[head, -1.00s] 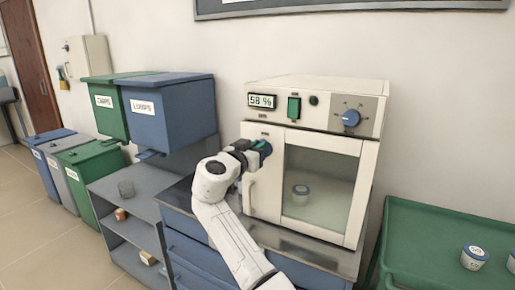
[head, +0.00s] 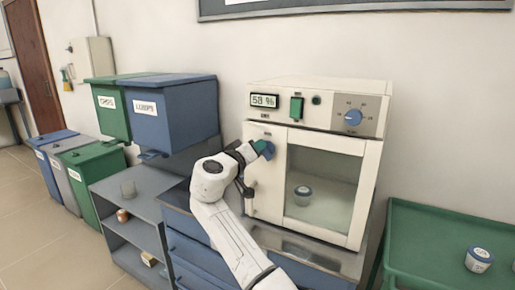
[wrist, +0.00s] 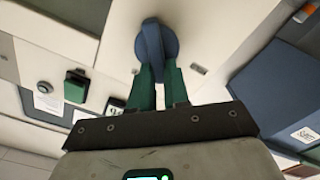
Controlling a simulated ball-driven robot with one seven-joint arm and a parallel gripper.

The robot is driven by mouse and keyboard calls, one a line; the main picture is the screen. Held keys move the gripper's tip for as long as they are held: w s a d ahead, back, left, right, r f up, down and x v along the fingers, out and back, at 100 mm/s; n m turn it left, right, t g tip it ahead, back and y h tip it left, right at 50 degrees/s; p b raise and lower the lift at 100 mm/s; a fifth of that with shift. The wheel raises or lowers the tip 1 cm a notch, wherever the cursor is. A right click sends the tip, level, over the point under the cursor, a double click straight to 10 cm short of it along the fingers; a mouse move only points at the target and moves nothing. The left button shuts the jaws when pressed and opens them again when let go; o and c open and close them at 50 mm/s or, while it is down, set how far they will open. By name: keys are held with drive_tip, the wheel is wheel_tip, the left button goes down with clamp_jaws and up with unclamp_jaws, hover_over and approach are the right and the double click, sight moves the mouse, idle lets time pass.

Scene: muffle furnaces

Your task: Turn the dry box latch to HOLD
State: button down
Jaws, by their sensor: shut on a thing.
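The dry box (head: 385,148) is a cream cabinet with a glass-windowed door (head: 270,195) and a 58 % display (head: 264,100). The latch is a blue knob (wrist: 152,38) at the door's upper left corner; it also shows partly in the head view (head: 268,150). My gripper (wrist: 157,72) has green fingers, one on each side of the latch's grip bar, and is shut on it. In the head view my gripper (head: 260,149) hides much of the latch. A small label beside the latch is too small to read. The door appears closed.
A blue dial (head: 352,117) and a green switch (head: 296,107) are on the top panel. A lidded jar (head: 303,196) stands inside. A green tray (head: 430,225) with jars is at right. Blue and green bins (head: 170,112) and a grey shelf (head: 150,208) are at left.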

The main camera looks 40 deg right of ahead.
drive_tip(key=shift+w+a+f+n+p, duration=0.2)
drive_tip(key=shift+n+p, duration=0.45)
drive_tip(key=shift+n, duration=1)
drive_tip(key=shift+w+d+f+n+p, duration=0.1)
drive_tip(key=shift+f+n+p, duration=0.4)
drive_tip(key=shift+n, duration=1.2)
drive_tip(key=shift+w+a+f+n+p, duration=0.1)
drive_tip(key=shift+n+p, duration=0.7)
drive_tip(key=shift+n, duration=0.85)
drive_tip(key=c, duration=1.1)
unclamp_jaws()
drive_tip(key=b+v, duration=0.1)
drive_tip(key=v, duration=0.9)
drive_tip(key=shift+s+a, duration=0.2)
drive_tip(key=shift+a, duration=0.15)
